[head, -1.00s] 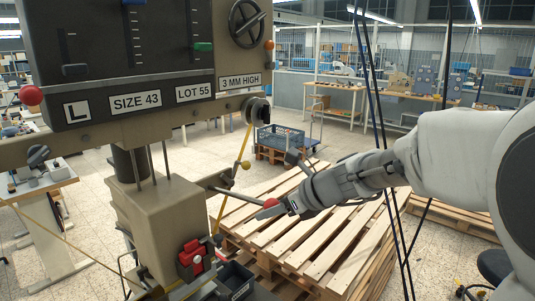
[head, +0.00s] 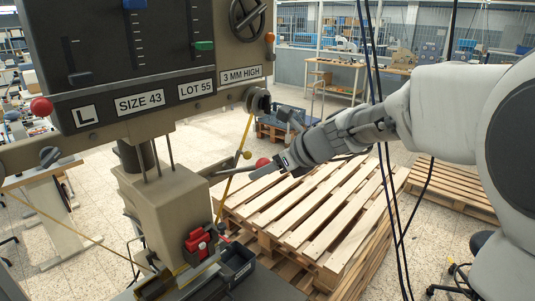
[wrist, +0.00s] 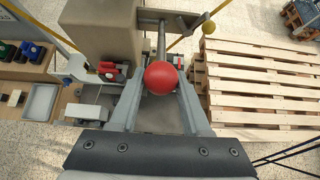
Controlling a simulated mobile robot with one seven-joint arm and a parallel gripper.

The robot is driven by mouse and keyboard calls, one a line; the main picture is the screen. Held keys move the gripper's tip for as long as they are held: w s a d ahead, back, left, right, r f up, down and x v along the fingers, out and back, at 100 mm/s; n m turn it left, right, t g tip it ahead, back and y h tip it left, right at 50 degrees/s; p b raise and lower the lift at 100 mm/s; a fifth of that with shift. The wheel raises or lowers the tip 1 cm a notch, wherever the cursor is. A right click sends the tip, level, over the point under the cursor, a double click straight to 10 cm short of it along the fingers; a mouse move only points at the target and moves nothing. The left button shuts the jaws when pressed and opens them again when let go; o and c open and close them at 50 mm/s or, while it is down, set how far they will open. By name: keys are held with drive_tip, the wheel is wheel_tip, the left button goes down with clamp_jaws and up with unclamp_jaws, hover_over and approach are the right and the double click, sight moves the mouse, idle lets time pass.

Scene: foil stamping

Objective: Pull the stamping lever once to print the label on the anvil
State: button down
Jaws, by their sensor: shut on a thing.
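The stamping lever (head: 228,171) is a grey rod sticking out from the right side of the press, ending in a red ball knob (head: 262,163). My gripper (head: 274,168) reaches in from the right and is shut on this knob. In the wrist view the knob (wrist: 160,78) sits between the two fingers, with the rod running away from it. The beige press block (head: 165,205) stands above the low work area, where a red clamp (head: 197,243) shows. I cannot make out the label on the anvil.
A panel (head: 150,70) with sliders and size plates is above the block. Wooden pallets (head: 310,205) lie behind my gripper. Dark cables (head: 388,190) hang near my arm. A black bin (head: 237,262) is below.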

drive_tip(key=shift+w+a+r, duration=0.2)
drive_tip(key=shift+a+r, duration=0.05)
drive_tip(key=shift+r, duration=0.4)
drive_tip(key=shift+w+a+r, duration=0.25)
drive_tip(key=shift+r, duration=0.35)
drive_tip(key=shift+w+a+r, duration=0.2)
drive_tip(key=shift+a+r, duration=0.05)
drive_tip(key=shift+r, duration=0.4)
drive_tip(key=shift+c, duration=1.4)
unclamp_jaws()
drive_tip(key=shift+a+f, duration=0.1)
drive_tip(key=shift+f, duration=0.05)
drive_tip(key=shift+s+d, duration=0.1)
drive_tip(key=shift+d, duration=0.1)
drive_tip(key=b+v, duration=0.1)
drive_tip(key=v, duration=1.6)
drive_tip(key=shift+b, duration=0.35)
drive_tip(key=shift+s+f, duration=0.1)
drive_tip(key=shift+s, duration=0.05)
